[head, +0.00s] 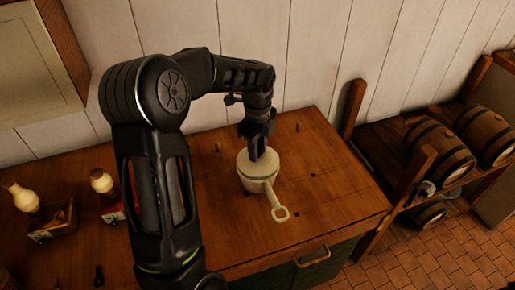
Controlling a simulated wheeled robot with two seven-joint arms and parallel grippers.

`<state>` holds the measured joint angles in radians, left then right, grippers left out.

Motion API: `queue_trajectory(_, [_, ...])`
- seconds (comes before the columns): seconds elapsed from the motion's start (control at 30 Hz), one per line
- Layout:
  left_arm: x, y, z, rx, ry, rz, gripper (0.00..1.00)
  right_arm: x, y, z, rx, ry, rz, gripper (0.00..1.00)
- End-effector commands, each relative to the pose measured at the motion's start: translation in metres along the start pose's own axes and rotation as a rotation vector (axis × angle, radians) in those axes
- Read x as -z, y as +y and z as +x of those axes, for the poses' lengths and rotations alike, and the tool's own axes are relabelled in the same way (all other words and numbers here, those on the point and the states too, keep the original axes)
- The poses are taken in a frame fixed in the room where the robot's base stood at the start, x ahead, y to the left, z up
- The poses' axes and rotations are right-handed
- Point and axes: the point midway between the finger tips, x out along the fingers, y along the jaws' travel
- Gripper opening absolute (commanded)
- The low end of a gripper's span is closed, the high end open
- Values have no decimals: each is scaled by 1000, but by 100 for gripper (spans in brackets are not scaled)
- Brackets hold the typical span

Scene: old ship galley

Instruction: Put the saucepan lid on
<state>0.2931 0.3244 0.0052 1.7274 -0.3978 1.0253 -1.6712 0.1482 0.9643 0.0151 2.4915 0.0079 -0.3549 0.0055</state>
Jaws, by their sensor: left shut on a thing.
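A cream saucepan (259,186) stands on the wooden counter, its long handle (276,204) pointing toward the front right and ending in a loop. A pale lid (246,165) is at the top of the saucepan, and I cannot tell whether it is fully seated. My left gripper (257,152) points down over the middle of the lid and is shut on it, apparently at its knob, which the fingers hide. My right gripper is not in the picture.
The counter (335,205) is clear right of the saucepan, apart from small pegs. Barrels (440,145) rest on a rack beyond the counter's right edge.

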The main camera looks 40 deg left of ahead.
Motion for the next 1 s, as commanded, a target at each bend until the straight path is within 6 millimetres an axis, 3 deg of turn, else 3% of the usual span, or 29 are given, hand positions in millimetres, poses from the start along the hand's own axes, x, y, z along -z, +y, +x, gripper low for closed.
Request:
queue_trajectory(0.77, [0,0,17,0,0,0,0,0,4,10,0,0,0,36])
queue_trajectory(0.8, [0,0,16,1,0,0,29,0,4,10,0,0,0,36])
queue_trajectory(1.0, [0,0,16,0,0,0,46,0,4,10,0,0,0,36])
